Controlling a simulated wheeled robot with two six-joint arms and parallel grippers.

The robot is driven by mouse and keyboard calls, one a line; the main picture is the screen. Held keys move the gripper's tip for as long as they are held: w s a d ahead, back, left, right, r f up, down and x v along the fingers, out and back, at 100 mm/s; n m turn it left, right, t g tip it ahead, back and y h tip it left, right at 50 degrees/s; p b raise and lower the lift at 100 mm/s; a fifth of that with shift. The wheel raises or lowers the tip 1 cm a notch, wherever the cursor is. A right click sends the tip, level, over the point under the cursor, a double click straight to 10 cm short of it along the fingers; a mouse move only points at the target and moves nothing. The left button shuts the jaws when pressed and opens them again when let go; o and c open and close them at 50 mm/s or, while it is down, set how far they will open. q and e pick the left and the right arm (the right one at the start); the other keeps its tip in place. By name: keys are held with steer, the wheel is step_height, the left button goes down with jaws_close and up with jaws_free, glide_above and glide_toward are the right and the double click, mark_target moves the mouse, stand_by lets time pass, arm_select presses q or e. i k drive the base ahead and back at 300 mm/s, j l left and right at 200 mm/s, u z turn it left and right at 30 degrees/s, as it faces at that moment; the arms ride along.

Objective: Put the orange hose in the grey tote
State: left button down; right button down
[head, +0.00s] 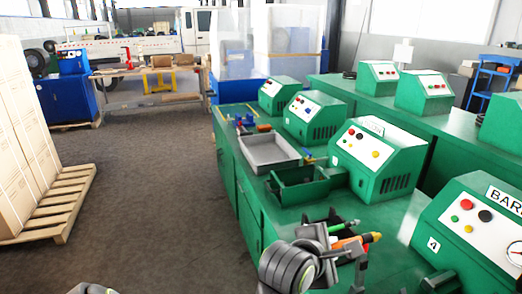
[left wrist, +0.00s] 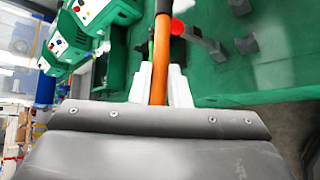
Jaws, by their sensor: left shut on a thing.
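The orange hose (head: 372,238) is at the lower middle of the head view, by the green bench. It also shows in the left wrist view (left wrist: 160,62), running between the white fingers. My left gripper (head: 345,247) is shut on the orange hose; its fingers also show in the left wrist view (left wrist: 160,86). The grey tote (head: 266,150) is an open, shallow box on the bench, farther back and to the left of the gripper. It looks empty. My right gripper is not in view.
A green hose (head: 345,226) shows close beside the gripper. A dark green open tray (head: 298,187) stands between the gripper and the grey tote. Green machines (head: 375,160) line the bench's right side. Small coloured items (head: 245,122) lie beyond the tote.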

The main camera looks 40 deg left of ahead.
mark_target(269, 153)
steer(key=i+j, duration=0.15)
steer(key=j, duration=0.2)
steer(key=i+j, duration=0.15)
steer(key=j, duration=0.25)
steer(key=i+j, duration=0.15)
steer(key=j, duration=0.2)
steer(key=i+j, duration=0.15)
steer(key=j, duration=0.25)
steer(key=i+j, duration=0.15)
steer(key=j, duration=0.2)
steer(key=i+j, duration=0.45)
steer(key=j, duration=0.15)
steer(key=i+j, duration=0.5)
steer(key=j, duration=0.1)
